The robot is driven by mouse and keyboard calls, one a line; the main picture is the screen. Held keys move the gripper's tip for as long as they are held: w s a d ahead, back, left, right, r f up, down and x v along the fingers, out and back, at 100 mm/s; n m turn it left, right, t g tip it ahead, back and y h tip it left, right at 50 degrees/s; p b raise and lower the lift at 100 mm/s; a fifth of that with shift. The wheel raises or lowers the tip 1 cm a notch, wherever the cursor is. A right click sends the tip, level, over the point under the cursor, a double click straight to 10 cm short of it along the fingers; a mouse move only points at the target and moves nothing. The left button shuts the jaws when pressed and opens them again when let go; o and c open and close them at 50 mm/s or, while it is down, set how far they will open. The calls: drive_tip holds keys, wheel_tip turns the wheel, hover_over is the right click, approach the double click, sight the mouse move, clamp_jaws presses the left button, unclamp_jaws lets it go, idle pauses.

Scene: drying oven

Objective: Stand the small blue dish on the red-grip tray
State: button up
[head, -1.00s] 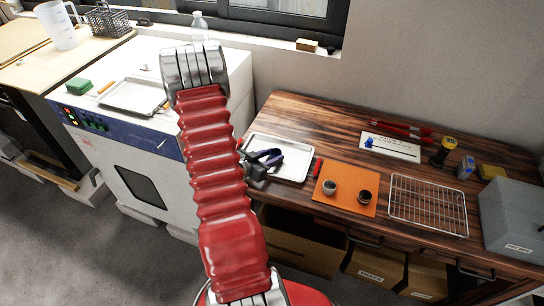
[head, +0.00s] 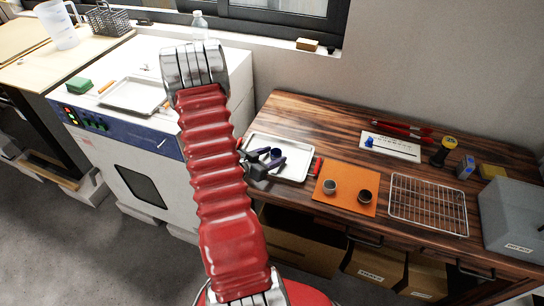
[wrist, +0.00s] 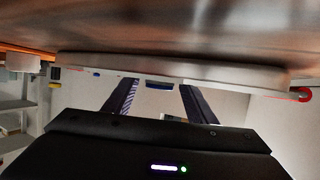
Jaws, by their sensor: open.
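The small blue dish (head: 277,153) stands on the white red-grip tray (head: 296,172), towards the tray's middle. The tray's red grip (head: 318,166) shows at its right end. My gripper (head: 272,157) is open at the tray, with its dark fingers apart on either side of the dish and partly hiding it. In the wrist view, which looks upside down, the dish (wrist: 159,86) shows as a blue band between the open fingers, against the tray's edge (wrist: 215,74). I cannot tell whether a finger touches the dish.
Right of the tray lie an orange mat (head: 347,205) with two small cups and a wire rack (head: 428,190). A grey box (head: 512,218) stands at the far right. Another metal tray (head: 133,95) lies on the white oven (head: 215,75). Bare wood lies behind the tray.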

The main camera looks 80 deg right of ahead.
drive_tip(key=v, duration=1.2)
drive_tip(key=shift+r, duration=0.1)
drive_tip(key=shift+s, duration=0.1)
idle(0.7)
